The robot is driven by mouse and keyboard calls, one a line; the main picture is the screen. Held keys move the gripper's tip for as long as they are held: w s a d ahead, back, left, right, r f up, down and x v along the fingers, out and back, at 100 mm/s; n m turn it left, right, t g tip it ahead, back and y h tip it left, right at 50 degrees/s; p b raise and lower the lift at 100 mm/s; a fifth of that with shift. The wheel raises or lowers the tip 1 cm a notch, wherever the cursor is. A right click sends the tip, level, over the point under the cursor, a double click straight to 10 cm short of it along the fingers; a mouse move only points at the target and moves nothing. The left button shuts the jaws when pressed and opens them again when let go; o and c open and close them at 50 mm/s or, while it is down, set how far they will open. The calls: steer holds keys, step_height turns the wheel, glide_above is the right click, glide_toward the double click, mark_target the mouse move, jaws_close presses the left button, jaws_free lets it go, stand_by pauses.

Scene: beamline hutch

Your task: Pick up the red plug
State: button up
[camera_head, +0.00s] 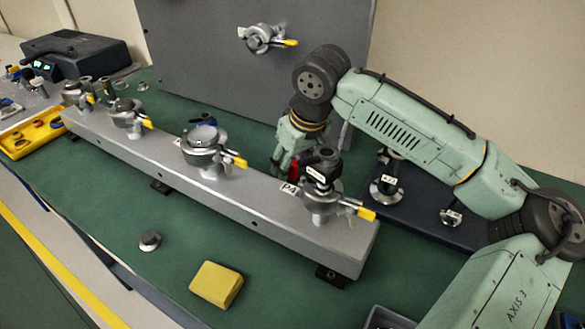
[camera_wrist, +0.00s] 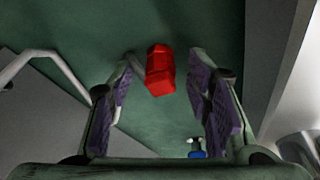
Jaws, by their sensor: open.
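The red plug (camera_wrist: 160,72) lies on the green surface in the wrist view, between and just beyond the fingertips. My gripper (camera_wrist: 164,88) is open, with its purple-padded fingers on either side of the plug's near part. No contact with the plug shows. In the head view the red plug (camera_head: 294,170) is a small red patch behind the grey rail, largely hidden by my gripper (camera_head: 285,168) and the black-topped valve. My gripper points down there, behind the rail.
A grey rail (camera_head: 245,205) carrying several valves with yellow handles runs along the front of my gripper. One black-topped valve (camera_head: 322,172) stands close to it. A dark plate (camera_head: 420,212) with labelled metal parts lies to the right. A yellow block (camera_head: 216,285) lies on the green mat in front.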

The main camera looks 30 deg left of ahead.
steer(key=shift+c, duration=0.2)
jaws_close()
stand_by(0.4)
step_height(320, 180, up, 18)
steer(key=b, duration=0.3)
